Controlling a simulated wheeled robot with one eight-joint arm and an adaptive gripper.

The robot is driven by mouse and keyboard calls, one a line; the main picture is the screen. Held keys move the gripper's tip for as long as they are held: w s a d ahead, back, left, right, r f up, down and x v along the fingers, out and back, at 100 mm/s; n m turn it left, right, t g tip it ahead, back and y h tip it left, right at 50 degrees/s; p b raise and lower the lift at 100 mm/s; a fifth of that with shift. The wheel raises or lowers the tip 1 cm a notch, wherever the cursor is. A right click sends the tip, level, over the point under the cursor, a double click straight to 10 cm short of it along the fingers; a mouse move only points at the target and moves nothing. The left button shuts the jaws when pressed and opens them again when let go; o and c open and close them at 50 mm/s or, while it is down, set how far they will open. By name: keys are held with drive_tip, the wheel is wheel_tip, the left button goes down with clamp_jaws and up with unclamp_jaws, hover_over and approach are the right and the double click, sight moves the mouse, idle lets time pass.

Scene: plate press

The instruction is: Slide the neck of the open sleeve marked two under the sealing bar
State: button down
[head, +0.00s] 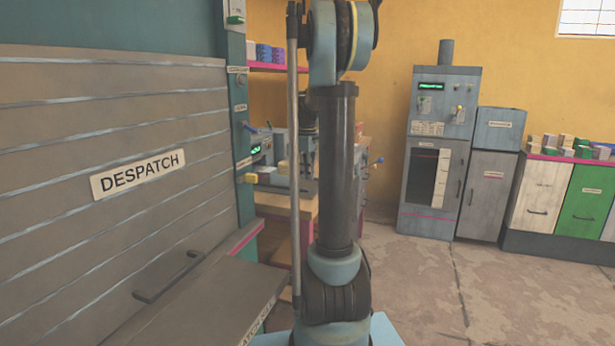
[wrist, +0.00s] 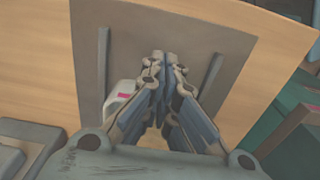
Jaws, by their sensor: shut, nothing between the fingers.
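My gripper (wrist: 168,62) is shut and empty in the wrist view, pointing at a dark grey plate (wrist: 215,35) on a pale wooden top. Two narrow raised strips stand on the plate, one on each side of the gripper. A whitish object with a pink mark (wrist: 122,92) lies left of the fingers, partly hidden by them; I cannot tell whether it is a sleeve. No sleeve marked two and no sealing bar can be made out in either view. My gripper is not visible in the head view.
A closed grey shutter marked DESPATCH (head: 190,110) fills the left, with a ledge (head: 200,305) below. Behind my arm is a bench with a grey machine (head: 262,150). A tall grey cabinet (head: 435,150) and drawers (head: 540,195) stand at the back right. The right floor is clear.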

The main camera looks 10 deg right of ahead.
sight(290, 163)
drive_tip(key=w+a, duration=0.1)
drive_tip(key=a, duration=0.1)
drive_tip(key=w+a, duration=0.1)
drive_tip(key=a, duration=0.1)
drive_tip(key=w+a, duration=0.2)
drive_tip(key=shift+w, duration=0.1)
